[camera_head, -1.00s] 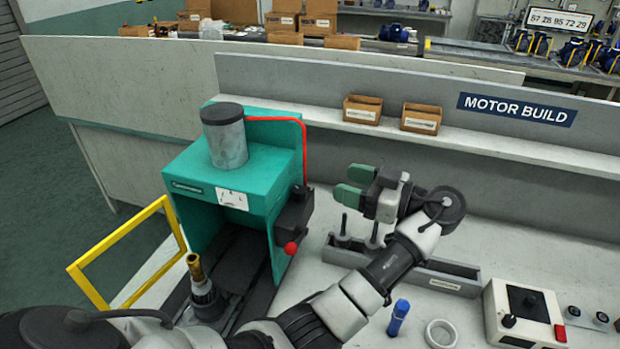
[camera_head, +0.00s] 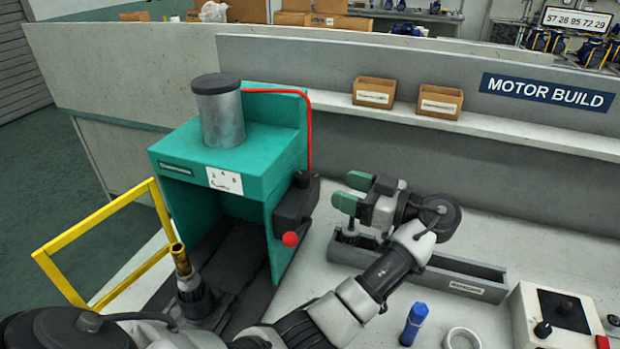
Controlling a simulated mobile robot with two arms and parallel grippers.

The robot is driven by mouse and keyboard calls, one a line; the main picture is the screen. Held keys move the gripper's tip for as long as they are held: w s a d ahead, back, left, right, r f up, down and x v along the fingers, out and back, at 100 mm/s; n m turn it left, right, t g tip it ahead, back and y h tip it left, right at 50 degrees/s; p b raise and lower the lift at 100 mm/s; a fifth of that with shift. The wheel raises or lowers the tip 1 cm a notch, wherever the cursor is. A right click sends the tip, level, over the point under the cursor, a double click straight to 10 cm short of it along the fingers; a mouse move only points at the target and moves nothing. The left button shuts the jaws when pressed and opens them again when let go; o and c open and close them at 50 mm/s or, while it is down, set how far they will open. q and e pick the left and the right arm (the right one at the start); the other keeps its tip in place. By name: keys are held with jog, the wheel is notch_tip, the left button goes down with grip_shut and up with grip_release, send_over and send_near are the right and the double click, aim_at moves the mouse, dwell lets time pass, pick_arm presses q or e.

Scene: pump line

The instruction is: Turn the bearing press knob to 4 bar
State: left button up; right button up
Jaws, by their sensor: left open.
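The green bearing press (camera_head: 235,145) stands left of the middle, with a grey cylinder on top. A white scale plate (camera_head: 225,181) with small digits and a red mark is on its front; the reading is too small to tell. A black box (camera_head: 295,207) on its right side carries a red ball (camera_head: 291,239). I cannot tell which part is the pressure knob. My left gripper (camera_head: 352,192) is open and empty, to the right of the black box and apart from it in the picture, green fingertips pointing left. My right gripper is not in view.
A yellow frame (camera_head: 100,238) stands left of the press. A grey tray (camera_head: 460,278), a blue cylinder (camera_head: 413,325), a white ring (camera_head: 463,339) and a control box (camera_head: 560,318) lie at the right. Two cardboard bins (camera_head: 374,92) sit on the rear shelf. My arm crosses the front.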

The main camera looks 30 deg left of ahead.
aim_at(309, 178)
pick_arm(q)
jog(key=a, duration=0.3)
jog(key=a+p, duration=0.1)
jog(key=a, duration=0.2)
jog(key=a+p, duration=0.1)
jog(key=a, duration=0.2)
jog(key=shift+s, duration=0.4)
jog(key=shift+d, duration=0.1)
jog(key=c, duration=0.9)
jog(key=m+t, duration=0.1)
jog(key=t+b, duration=0.1)
jog(key=shift+s+f+m+t, duration=0.15)
jog(key=shift+f+m+t, duration=0.1)
jog(key=shift+m+t, duration=0.15)
jog(key=shift+r+m+t+b, duration=0.2)
jog(key=shift+m+t+b, duration=0.4)
jog(key=shift+t, duration=0.4)
jog(key=o, duration=0.9)
